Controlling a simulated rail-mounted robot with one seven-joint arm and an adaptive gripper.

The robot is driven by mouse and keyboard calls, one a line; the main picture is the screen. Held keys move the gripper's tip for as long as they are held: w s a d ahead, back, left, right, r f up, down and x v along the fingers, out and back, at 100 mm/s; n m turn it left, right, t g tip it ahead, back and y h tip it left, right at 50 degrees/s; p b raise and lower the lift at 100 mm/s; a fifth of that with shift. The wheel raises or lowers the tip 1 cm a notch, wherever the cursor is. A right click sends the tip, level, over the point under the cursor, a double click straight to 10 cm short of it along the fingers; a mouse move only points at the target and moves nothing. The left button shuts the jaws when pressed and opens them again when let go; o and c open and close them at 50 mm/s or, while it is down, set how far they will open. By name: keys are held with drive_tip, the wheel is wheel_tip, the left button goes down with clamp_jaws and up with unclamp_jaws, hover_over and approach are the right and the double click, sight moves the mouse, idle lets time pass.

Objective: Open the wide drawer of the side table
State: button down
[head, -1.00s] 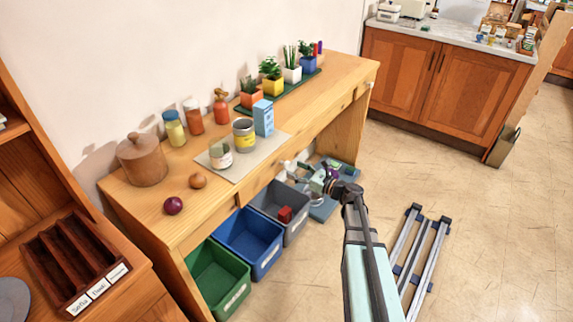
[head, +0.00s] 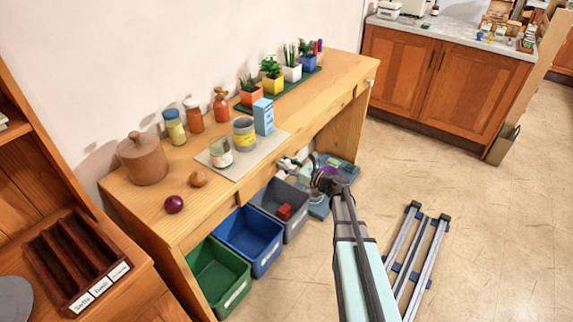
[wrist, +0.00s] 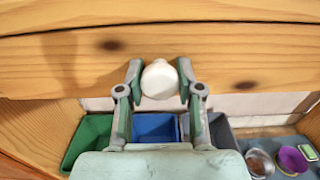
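The side table (head: 330,82) is a long wooden table along the wall. In the wrist view the wooden drawer front (wrist: 60,65) spans the picture, with a round white knob (wrist: 160,80) at its middle. My gripper (wrist: 159,66) is open, with one finger on each side of the knob and the knob between them. I cannot tell for sure whether either finger touches it. In the head view my gripper (head: 292,163) is at the table's front edge, and the wide drawer's knob cannot be made out there. The drawer looks shut.
Green (head: 217,280), blue (head: 250,238) and grey (head: 283,207) bins stand under the table. Jars, a canister (head: 142,158), an onion and potted plants stand on top. A smaller knob (head: 371,83) is at the table's right end. A metal rail frame (head: 415,255) lies on the floor.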

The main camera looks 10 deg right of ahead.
drive_tip(key=shift+s+d, duration=0.1)
drive_tip(key=b+v, duration=0.1)
drive_tip(key=v, duration=1.8)
drive_tip(key=shift+d, duration=0.1)
drive_tip(key=c, duration=0.7)
unclamp_jaws()
drive_tip(key=shift+s, duration=0.1)
drive_tip(key=v, duration=1.2)
